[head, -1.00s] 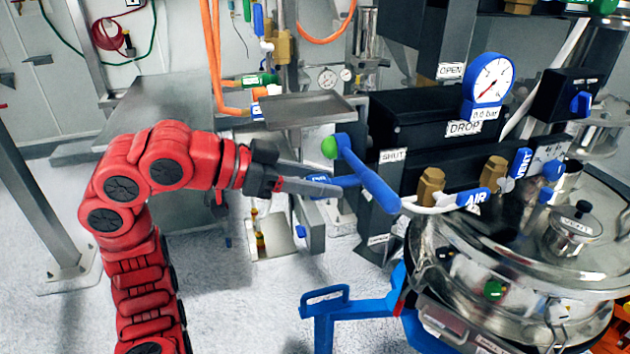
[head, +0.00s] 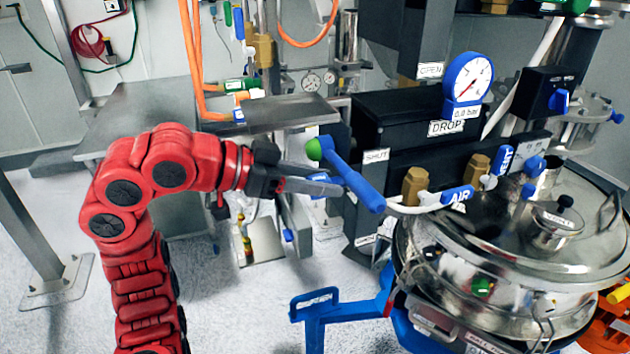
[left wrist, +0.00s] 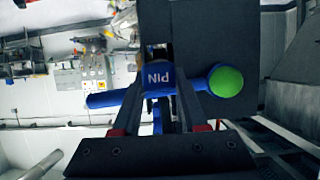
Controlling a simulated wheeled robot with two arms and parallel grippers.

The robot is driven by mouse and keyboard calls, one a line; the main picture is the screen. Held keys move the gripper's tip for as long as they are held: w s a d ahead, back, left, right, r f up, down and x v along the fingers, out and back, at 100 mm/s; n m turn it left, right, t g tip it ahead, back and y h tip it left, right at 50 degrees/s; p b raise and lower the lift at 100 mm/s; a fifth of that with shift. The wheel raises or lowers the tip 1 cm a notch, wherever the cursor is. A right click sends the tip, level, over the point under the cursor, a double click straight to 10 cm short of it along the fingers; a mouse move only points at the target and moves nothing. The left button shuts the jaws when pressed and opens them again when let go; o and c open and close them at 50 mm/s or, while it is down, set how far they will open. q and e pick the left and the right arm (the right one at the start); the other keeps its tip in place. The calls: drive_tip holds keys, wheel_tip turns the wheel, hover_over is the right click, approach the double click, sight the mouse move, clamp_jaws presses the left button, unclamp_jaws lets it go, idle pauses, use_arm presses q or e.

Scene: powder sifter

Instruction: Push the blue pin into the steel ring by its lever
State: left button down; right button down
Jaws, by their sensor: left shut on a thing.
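The blue part marked PIN (left wrist: 160,78) sits between the two fingers of my left gripper in the left wrist view. In the head view, my left gripper (head: 328,184) is shut on this blue part (head: 318,179), mostly hidden by the fingers and a blue bar. That blue bar (head: 352,181) has a green knob (head: 314,149) and slants down to the right just beyond the fingertips. In the left wrist view the bar (left wrist: 112,98) lies crosswise, its green knob (left wrist: 226,81) at the right. I cannot make out the steel ring. My right gripper is not in view.
The black SHUT/DROP housing (head: 405,120) and its pressure gauge (head: 467,82) stand right of the gripper. The steel sifter lid (head: 460,240) and a blue frame (head: 345,305) lie lower right. A steel tray (head: 275,112) is behind. The floor between arm and frame is open.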

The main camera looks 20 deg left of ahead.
use_arm(q)
drive_tip(key=shift+w+d, duration=0.3)
drive_tip(key=shift+d, duration=0.15)
drive_tip(key=shift+c, duration=1.8)
unclamp_jaws()
drive_tip(key=shift+a, duration=0.15)
drive_tip(key=shift+s+a+r, duration=0.15)
drive_tip(key=shift+s+a, duration=0.05)
drive_tip(key=shift+a, duration=0.1)
drive_tip(key=b+v, duration=0.3)
drive_tip(key=v, duration=1.3)
drive_tip(key=shift+s+b, duration=0.25)
drive_tip(key=shift+b, duration=0.15)
drive_tip(key=shift+a+r, duration=0.1)
